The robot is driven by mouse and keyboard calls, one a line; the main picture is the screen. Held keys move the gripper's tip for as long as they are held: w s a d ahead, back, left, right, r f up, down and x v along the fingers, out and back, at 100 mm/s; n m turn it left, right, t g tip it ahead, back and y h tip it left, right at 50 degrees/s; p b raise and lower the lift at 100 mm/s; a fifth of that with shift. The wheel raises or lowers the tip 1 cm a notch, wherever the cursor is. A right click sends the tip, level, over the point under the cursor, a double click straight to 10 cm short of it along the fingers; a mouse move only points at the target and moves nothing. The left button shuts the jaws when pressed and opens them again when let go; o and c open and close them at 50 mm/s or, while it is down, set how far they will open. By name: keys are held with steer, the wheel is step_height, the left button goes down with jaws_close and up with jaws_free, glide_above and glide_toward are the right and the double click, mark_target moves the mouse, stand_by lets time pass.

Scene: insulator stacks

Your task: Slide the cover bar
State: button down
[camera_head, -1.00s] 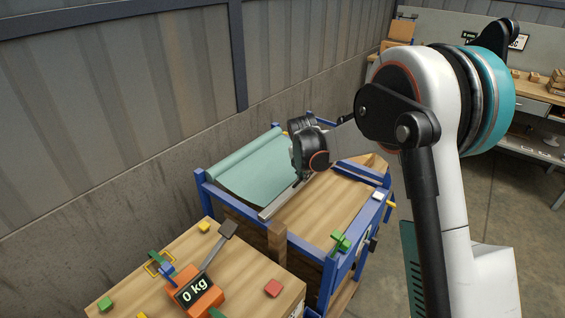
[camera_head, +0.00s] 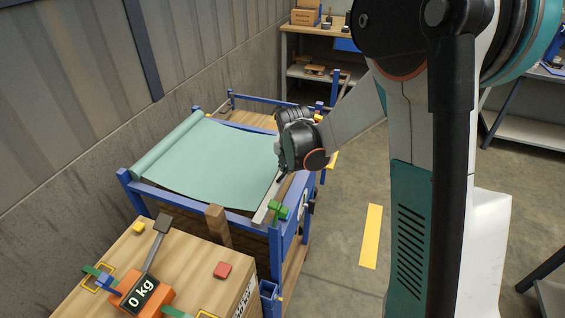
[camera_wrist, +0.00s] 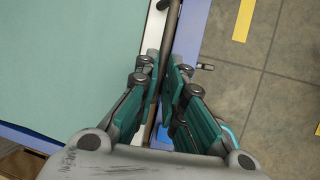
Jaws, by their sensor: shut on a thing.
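The teal cover (camera_head: 215,165) is drawn from its roll (camera_head: 168,146) at the left across most of the blue-framed crate (camera_head: 180,201). The pale cover bar (camera_head: 264,210) lies along the cover's right edge, close to the crate's right rail. My gripper (camera_head: 281,172) is at the bar, shut on it; the arm hides part of the bar's far length. In the wrist view my gripper (camera_wrist: 165,78) has its fingers on both sides of a dark rod (camera_wrist: 171,28), beside the pale bar (camera_wrist: 154,32). The cover (camera_wrist: 65,75) fills the left there.
A green clamp (camera_head: 278,210) sits at the crate's near right corner, near the bar's end. A wooden box (camera_head: 195,262) with an orange scale (camera_head: 143,297) and a red block (camera_head: 222,270) stands in front. Floor with a yellow stripe (camera_head: 371,236) is clear at right.

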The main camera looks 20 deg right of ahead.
steer(key=c, duration=1.7)
jaws_free()
steer(key=shift+r, duration=0.15)
steer(key=v, duration=1.1)
steer(key=shift+s+r, duration=0.2)
steer(key=shift+r, duration=0.15)
